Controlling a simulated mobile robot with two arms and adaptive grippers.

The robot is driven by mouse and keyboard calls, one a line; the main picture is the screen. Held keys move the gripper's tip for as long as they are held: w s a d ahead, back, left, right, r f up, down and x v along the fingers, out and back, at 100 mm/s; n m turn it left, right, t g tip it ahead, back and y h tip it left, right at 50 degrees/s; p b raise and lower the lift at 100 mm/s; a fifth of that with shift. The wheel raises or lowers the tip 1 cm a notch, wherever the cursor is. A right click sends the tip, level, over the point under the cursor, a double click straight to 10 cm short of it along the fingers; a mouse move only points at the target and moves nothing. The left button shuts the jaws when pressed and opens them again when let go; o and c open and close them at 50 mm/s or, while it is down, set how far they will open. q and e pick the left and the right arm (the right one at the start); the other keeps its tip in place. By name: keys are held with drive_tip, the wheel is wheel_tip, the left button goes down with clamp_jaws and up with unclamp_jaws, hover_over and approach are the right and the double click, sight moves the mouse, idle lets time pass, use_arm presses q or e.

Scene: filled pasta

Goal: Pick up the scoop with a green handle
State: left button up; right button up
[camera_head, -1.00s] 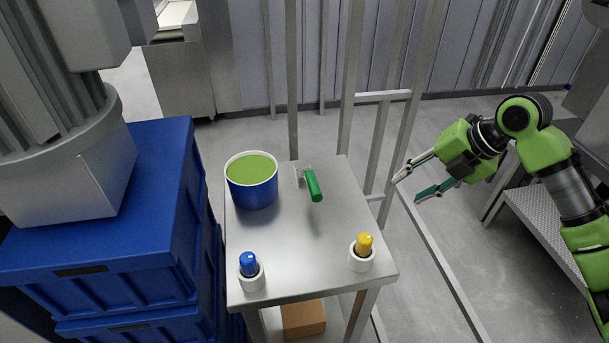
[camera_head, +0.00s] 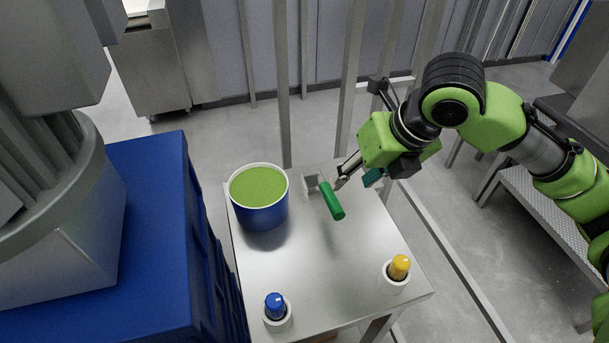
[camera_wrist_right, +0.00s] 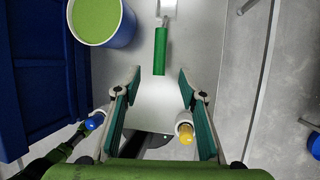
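The scoop with a green handle (camera_head: 332,201) lies on the metal table, its pale metal head (camera_head: 314,184) toward the table's far edge. My right gripper (camera_head: 357,180) is open at the right side of the handle in the head view. In the right wrist view the handle (camera_wrist_right: 161,50) is just ahead of the right gripper (camera_wrist_right: 159,76), its near end centred between the two spread fingertips and touching neither. Black and green robot parts show at the lower left of the wrist view, probably my left arm; its fingers cannot be made out.
A blue tub (camera_head: 260,214) of green filling stands left of the scoop. A blue-capped holder (camera_head: 276,309) and a yellow-capped holder (camera_head: 397,271) stand near the front of the table (camera_head: 330,280). Blue crates (camera_head: 120,250) are at left. Metal posts rise behind the table.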

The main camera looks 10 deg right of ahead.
sight(334, 199)
drive_tip(key=x, duration=0.7)
drive_tip(key=shift+s+d, duration=0.15)
drive_tip(key=shift+s, duration=0.15)
drive_tip(key=shift+w+a+f, duration=0.2)
drive_tip(key=shift+w+f, duration=0.1)
drive_tip(key=shift+f, duration=0.2)
drive_tip(key=p+x, duration=0.1)
drive_tip(key=x, duration=0.4)
drive_tip(key=shift+r, duration=0.1)
use_arm(q)
drive_tip(key=shift+s+d+r, duration=0.6)
drive_tip(key=shift+s+d, duration=0.15)
drive_tip(key=shift+s, duration=0.1)
drive_tip(key=shift+s, duration=0.25)
use_arm(e)
clamp_jaws()
